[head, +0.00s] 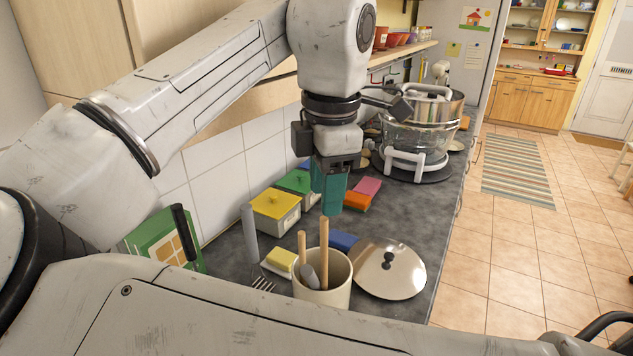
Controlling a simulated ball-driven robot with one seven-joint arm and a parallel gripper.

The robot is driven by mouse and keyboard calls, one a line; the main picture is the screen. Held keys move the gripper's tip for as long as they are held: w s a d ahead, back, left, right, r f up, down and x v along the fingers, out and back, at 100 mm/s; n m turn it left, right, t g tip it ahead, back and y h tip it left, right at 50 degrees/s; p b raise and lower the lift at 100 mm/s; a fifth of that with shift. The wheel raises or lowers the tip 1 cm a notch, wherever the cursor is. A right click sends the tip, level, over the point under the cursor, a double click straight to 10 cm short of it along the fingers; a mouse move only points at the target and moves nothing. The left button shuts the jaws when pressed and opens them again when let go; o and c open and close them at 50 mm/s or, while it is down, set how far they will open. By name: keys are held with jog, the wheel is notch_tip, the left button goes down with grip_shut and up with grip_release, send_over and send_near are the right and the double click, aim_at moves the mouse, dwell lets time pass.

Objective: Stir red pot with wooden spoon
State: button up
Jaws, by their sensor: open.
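My gripper (329,205) hangs from the arm with its teal fingers pointing down, open. It is above the dark counter and, in the picture, just over the top of a wooden handle (324,236). Whether it touches the handle cannot be told. That handle stands upright in a cream crock (322,294), beside a shorter wooden handle (302,246) and a grey utensil. The lower ends are hidden inside the crock, so I cannot tell which is the spoon.
A round metal lid (389,272) lies right of the crock. A yellow-lidded box (275,207), a green-lidded box (298,181) and coloured sponges lie behind. The tiled wall bounds the counter (410,225) on the left.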

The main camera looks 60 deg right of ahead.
jog(key=p, duration=0.1)
send_over(323, 263)
notch_tip(323, 263, down, 10)
jog(key=shift+f, duration=0.15)
grip_shut()
dwell(0.8)
